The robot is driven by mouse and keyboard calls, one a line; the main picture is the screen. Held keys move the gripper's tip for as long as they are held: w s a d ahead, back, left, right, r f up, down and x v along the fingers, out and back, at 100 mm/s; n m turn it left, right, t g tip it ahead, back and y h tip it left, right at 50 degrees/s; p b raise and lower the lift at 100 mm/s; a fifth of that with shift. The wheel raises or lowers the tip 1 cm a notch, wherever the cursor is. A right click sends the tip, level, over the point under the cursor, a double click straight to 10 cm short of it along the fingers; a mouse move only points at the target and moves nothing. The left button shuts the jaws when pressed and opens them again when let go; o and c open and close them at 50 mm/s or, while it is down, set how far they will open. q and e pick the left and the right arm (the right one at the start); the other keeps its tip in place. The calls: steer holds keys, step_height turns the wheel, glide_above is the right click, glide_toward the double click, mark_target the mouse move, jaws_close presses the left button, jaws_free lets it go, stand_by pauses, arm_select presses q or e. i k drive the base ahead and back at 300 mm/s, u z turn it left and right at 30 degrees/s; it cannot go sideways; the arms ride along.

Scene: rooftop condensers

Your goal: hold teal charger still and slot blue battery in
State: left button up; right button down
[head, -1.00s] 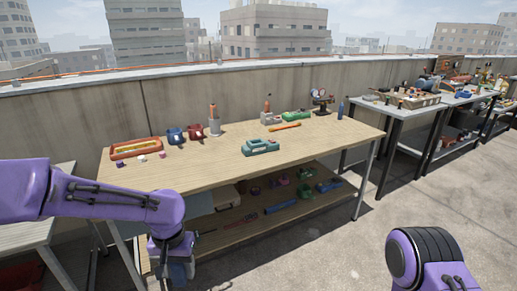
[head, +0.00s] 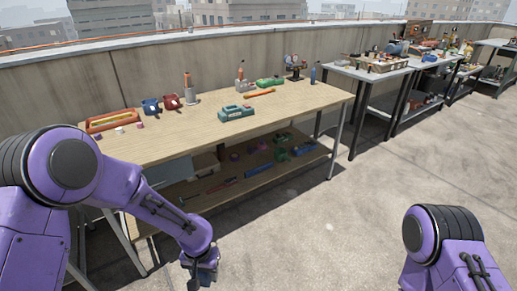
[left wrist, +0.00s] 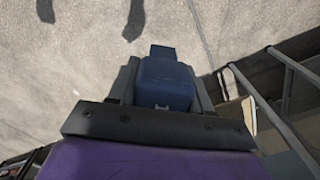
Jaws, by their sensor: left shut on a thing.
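The teal charger (head: 237,112) sits on the wooden bench top, near the middle of its front half. My left gripper (head: 203,270) hangs low in front of the bench, over the concrete floor and well away from the charger. In the left wrist view it is shut on the blue battery (left wrist: 166,82), which sits between its two fingers. The battery is hardly visible in the head view, where the hand is dark and small. Only a link of my right arm shows at the bottom right; its gripper is out of view.
The wooden bench (head: 180,147) also bears an orange tray (head: 112,121), blue and red mugs (head: 172,101), a green item (head: 270,82) and an orange tool (head: 259,93). Its lower shelf (head: 225,185) holds several tools. Grey tables (head: 362,73) stand right. Open floor (head: 330,230) lies in front.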

mark_target(233, 112)
steer(key=z, duration=3.4)
steer(key=i, duration=0.1)
steer(key=u, duration=2.45)
steer(key=i, duration=1.6)
steer(key=u, duration=1.35)
steer(key=i, duration=0.95)
steer(key=u, duration=0.9)
